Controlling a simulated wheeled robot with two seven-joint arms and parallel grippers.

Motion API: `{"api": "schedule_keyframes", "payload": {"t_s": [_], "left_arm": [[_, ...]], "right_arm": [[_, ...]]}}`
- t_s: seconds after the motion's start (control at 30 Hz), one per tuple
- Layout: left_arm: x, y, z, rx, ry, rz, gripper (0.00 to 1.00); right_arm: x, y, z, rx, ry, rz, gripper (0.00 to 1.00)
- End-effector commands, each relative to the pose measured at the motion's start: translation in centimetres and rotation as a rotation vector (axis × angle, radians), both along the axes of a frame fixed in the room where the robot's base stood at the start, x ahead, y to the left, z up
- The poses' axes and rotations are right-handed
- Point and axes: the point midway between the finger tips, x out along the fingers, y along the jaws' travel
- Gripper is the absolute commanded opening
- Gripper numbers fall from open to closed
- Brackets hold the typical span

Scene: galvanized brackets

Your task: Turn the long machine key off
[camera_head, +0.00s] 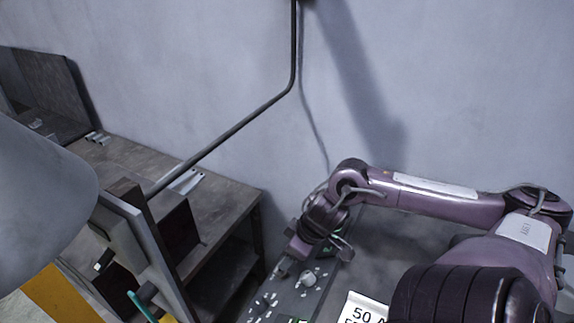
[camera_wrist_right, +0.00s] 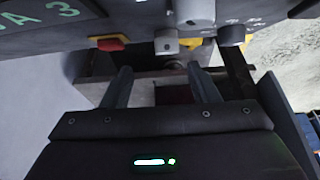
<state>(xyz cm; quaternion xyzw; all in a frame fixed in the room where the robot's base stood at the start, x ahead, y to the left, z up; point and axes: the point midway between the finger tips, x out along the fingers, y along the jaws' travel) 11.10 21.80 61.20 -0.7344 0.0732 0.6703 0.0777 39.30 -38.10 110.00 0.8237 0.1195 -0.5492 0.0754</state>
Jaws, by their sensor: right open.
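A dark control panel (camera_head: 288,303) with several small knobs and buttons is at the bottom centre of the head view. Its edge (camera_wrist_right: 35,40) spans the top of the right wrist view. A pale round knob (camera_head: 308,279) stands on it. In the wrist view a grey knob (camera_wrist_right: 166,42), a dark knob (camera_wrist_right: 231,35) and a red control (camera_wrist_right: 110,43) stick out from the panel. I cannot tell which is the long key. My right gripper (camera_wrist_right: 160,70) is open, its fingers apart and empty near the grey knob; it also shows over the panel (camera_head: 291,262). My left gripper is not seen.
A dark workbench (camera_head: 222,202) with a lower shelf stands left of the panel against the wall. A bent dark rod (camera_head: 235,130) crosses above it. A large grey rounded shape (camera_head: 40,200) fills the left edge. A white label (camera_head: 364,308) lies right of the panel.

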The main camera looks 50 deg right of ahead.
Motion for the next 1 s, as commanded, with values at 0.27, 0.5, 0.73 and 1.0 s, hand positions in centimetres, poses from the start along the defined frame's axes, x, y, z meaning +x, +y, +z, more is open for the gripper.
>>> {"api": "schedule_keyframes", "payload": {"t_s": [0.27, 0.5, 0.73, 1.0], "left_arm": [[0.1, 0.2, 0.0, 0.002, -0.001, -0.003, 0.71], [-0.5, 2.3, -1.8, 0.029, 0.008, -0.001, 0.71], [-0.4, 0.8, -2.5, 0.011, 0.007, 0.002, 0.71], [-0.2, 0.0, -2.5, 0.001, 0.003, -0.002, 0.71]], "right_arm": [[0.8, 0.2, -2.5, -0.003, 0.010, 0.001, 0.55], [1.8, 0.5, -5.4, -0.004, 0.010, 0.002, 0.55], [2.5, 0.7, -6.8, -0.002, 0.008, -0.001, 0.55], [2.8, 0.8, -7.1, 0.002, 0.005, -0.003, 0.55]]}}
